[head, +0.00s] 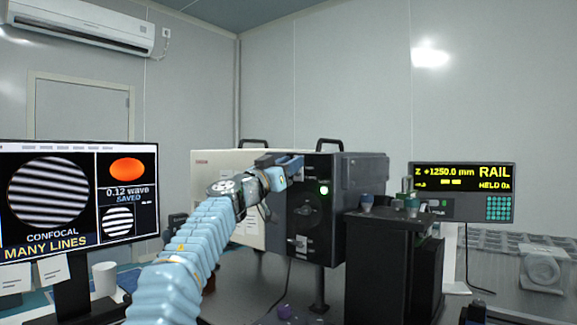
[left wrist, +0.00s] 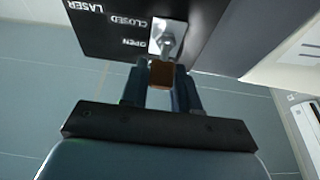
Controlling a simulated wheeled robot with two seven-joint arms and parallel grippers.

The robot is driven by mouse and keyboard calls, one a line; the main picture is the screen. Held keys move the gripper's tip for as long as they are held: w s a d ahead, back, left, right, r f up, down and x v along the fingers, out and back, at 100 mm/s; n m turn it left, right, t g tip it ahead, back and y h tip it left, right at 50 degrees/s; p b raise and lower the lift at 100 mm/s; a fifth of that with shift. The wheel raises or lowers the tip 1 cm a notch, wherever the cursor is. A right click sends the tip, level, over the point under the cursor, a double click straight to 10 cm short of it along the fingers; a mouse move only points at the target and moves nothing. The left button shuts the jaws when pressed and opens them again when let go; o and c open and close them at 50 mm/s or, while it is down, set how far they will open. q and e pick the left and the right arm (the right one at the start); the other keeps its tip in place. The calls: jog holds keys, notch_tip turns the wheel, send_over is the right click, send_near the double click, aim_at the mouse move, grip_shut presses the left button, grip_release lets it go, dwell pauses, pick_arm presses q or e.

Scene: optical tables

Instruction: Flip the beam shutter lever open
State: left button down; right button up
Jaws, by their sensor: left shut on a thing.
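The beam shutter lever (left wrist: 168,42) is a small metal lever with an orange-brown tip (left wrist: 162,73). It sits on a black panel (left wrist: 110,42) marked LASER, CLOSED and OPEN, which appears upside down in the left wrist view. My left gripper (left wrist: 161,88) is shut on the lever's tip, one finger on each side. In the head view my left gripper (head: 292,167) is at the upper left of the dark instrument box (head: 362,174), and the lever is hidden there. My right gripper is not in view.
A black stand (head: 378,265) is close on the right, before a RAIL display (head: 464,192). A monitor (head: 75,200) and white mug (head: 104,279) are at left.

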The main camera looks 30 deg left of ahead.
pick_arm(q)
jog(key=c, duration=0.9)
grip_release()
jog(key=shift+s+f, duration=0.15)
jog(key=shift+s, duration=0.05)
jog(key=b+v, duration=0.3)
jog(key=v, duration=1)
jog(key=shift+s, duration=0.15)
